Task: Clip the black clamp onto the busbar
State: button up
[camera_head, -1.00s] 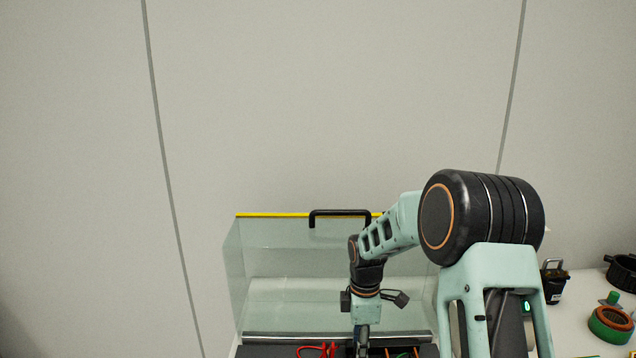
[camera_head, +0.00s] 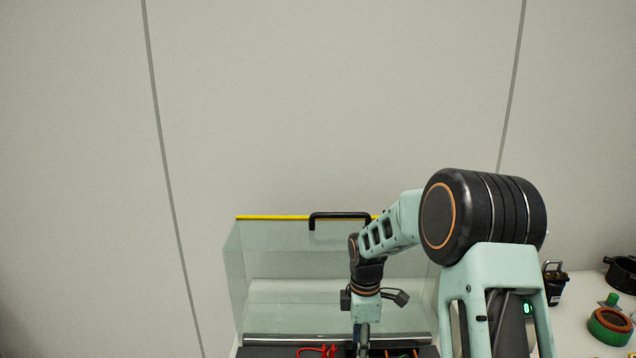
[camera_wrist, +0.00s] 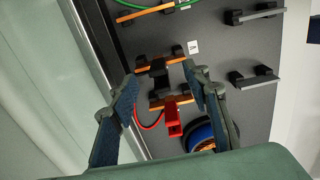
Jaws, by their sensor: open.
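In the wrist view my gripper (camera_wrist: 160,80) is open, with one blue-padded finger on each side. A dark black piece, seemingly the black clamp (camera_wrist: 158,76), shows between the fingertips at the upper orange busbar (camera_wrist: 152,64). I cannot tell whether it is seated on the bar or whether either finger touches it. A second orange bar (camera_wrist: 178,98) lies just below it. A red clamp (camera_wrist: 173,120) with a red lead hangs at this bar, close to the right finger. In the head view my gripper is mostly cut off at the bottom edge.
The dark panel (camera_wrist: 225,55) carries another orange bar (camera_wrist: 145,13) with a green lead, and grey bars (camera_wrist: 258,79) on black holders. A blue-and-black coil (camera_wrist: 203,133) lies by the right finger. A clear cover (camera_head: 290,265) with a black handle (camera_head: 338,214) stands behind.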

jog(key=shift+r+p, duration=1.1)
jog(key=shift+r, duration=0.6)
jog(key=shift+r, duration=0.1)
